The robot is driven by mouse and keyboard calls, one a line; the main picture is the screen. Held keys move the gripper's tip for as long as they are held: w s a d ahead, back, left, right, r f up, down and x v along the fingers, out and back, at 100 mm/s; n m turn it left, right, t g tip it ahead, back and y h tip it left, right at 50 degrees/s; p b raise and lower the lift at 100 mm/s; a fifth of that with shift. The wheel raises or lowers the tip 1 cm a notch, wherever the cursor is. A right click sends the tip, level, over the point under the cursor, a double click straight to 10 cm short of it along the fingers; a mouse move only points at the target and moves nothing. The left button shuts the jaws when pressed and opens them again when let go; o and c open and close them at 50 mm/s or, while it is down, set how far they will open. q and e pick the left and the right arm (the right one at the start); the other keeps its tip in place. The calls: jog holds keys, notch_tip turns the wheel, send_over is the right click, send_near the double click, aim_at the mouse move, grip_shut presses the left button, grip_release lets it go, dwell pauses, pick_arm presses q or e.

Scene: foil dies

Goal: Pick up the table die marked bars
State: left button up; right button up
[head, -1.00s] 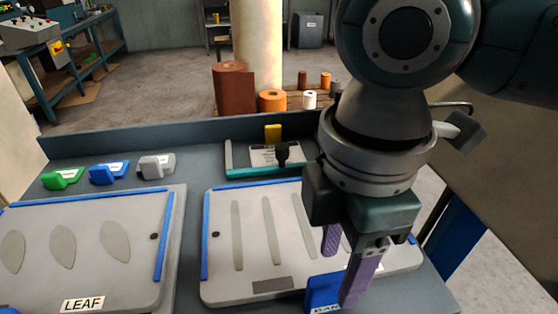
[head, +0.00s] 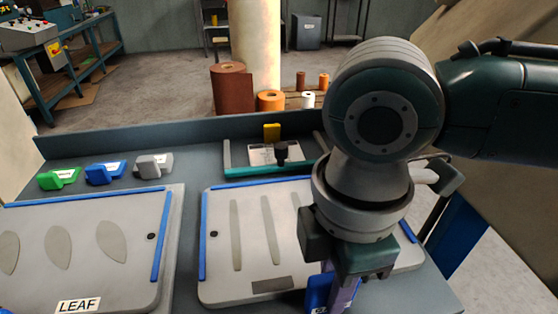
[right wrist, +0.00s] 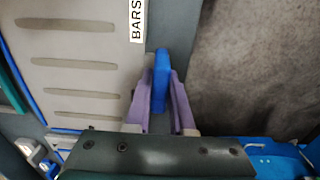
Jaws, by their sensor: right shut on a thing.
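The table die marked bars (head: 218,262) is a pale grey plate with long dark bar slots and blue edge strips, lying flat at the right of the table. Its BARS label (right wrist: 137,18) shows in the right wrist view. A blue handle (head: 316,292) stands at its front edge and also shows in the right wrist view (right wrist: 161,68). My right gripper (right wrist: 162,98) is shut on this blue handle, one purple finger on each side. In the head view the right gripper (head: 338,292) and wrist hide the die's right part. My left gripper is not in view.
The LEAF die (head: 85,255) lies to the left. Green (head: 60,178), blue (head: 105,173) and grey (head: 153,166) blocks stand behind it. A teal-edged tray (head: 250,171) is behind the bars die. A raised rim (head: 160,132) bounds the table's back.

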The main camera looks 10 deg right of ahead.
grip_shut()
dwell(0.3)
jog(key=shift+r, duration=0.15)
dwell(0.6)
